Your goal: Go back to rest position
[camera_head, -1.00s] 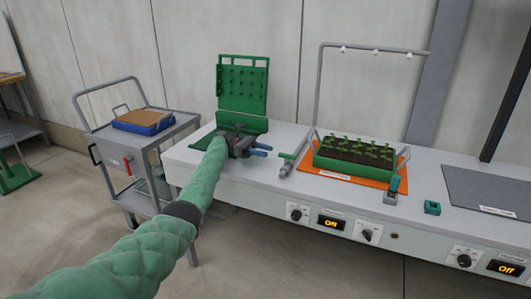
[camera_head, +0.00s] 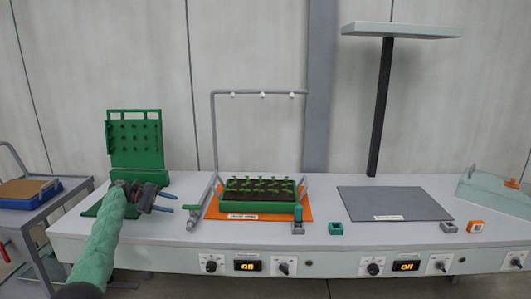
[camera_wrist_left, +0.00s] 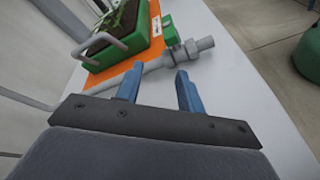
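My left gripper (camera_head: 166,203) reaches in from the left over the bench, in front of the green pegboard rack (camera_head: 135,145). Its two blue fingers stand apart with nothing between them, as the left wrist view (camera_wrist_left: 158,88) shows. Beyond the fingertips in the wrist view lies a grey pipe with a valve fitting (camera_wrist_left: 190,52), apart from the fingers. My right gripper is in neither view.
A green tray of seedlings (camera_head: 260,204) stands on an orange mat (camera_head: 222,214) under a grey spray frame (camera_head: 213,130). A grey mat (camera_head: 395,203) lies right of it. A cart with a blue tray (camera_head: 30,196) stands left.

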